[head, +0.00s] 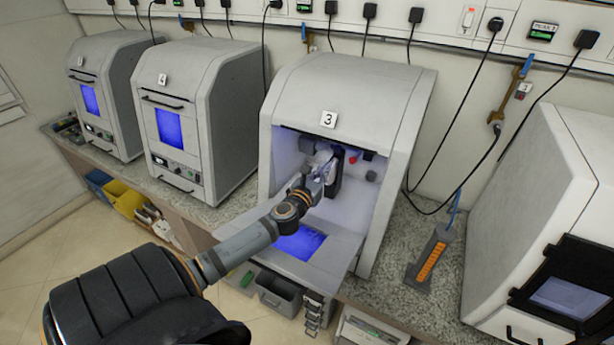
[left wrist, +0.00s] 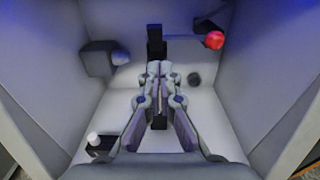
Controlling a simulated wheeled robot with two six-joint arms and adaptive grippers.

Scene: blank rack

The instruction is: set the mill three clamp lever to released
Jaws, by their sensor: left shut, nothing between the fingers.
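Mill three (head: 340,85), a white cabinet with a "3" label, stands in the middle of the head view with its door (head: 270,238) folded down. My left arm reaches through the opening. My left gripper (head: 325,160) is inside, shut and empty, and it shows centrally in the left wrist view (left wrist: 160,72). A red ball knob (left wrist: 215,40) on a dark mount is right of and beyond the fingertips, apart from them; the red knob also shows in the head view (head: 352,159). Which part is the clamp lever, and its setting, I cannot tell for certain. My right gripper is out of view.
The side walls are close. Mill four (head: 185,105) stands to the left.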

